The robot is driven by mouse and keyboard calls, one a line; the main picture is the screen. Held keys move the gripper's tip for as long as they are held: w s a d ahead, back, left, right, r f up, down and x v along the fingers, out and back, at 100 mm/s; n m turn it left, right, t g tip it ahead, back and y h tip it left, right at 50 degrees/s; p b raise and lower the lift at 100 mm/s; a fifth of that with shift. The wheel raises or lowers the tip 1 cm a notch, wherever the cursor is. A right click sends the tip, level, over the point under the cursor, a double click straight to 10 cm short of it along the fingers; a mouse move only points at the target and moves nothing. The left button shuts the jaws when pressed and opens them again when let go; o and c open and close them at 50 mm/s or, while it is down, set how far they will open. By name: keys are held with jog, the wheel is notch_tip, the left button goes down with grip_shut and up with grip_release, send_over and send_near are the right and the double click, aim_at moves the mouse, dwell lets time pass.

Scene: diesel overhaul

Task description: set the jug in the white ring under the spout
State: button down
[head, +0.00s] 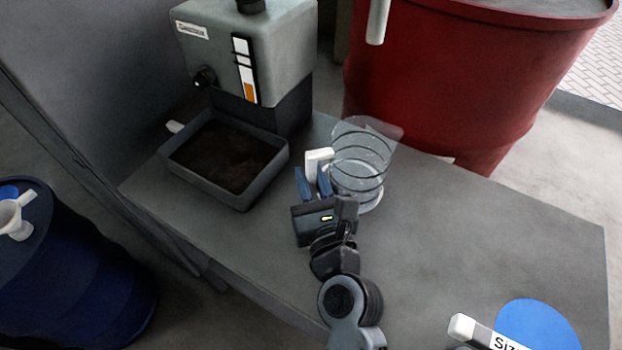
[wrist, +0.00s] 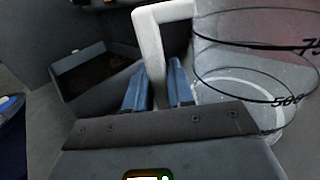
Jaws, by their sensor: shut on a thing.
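The clear jug (head: 358,165) with black graduation rings stands upright at the table's back edge, in front of the red drum. My gripper (head: 311,175) is shut on its white handle (head: 318,158), blue fingers on both sides. In the wrist view the handle (wrist: 151,45) rises between the fingertips (wrist: 158,78), with the jug (wrist: 245,60) to the right. A pale spout (head: 377,22) hangs above and behind the jug. A pale round band (head: 371,203) shows at the jug's base; I cannot tell whether it is the white ring or the jug's bottom, nor whether the jug touches the table.
A grey machine (head: 260,45) with a dark-filled tray (head: 270,178) stands left of the jug. The red drum (head: 460,80) is close behind. A blue disc (head: 535,322) and a white-ended labelled object (head: 463,327) lie front right. The table's (head: 500,235) right middle is clear.

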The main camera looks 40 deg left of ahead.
jog(key=c, duration=1)
grip_release()
jog(key=shift+f, duration=0.1)
jog(key=v, duration=1.2)
jog(key=shift+d+b, duration=0.1)
jog(key=shift+b, duration=0.3)
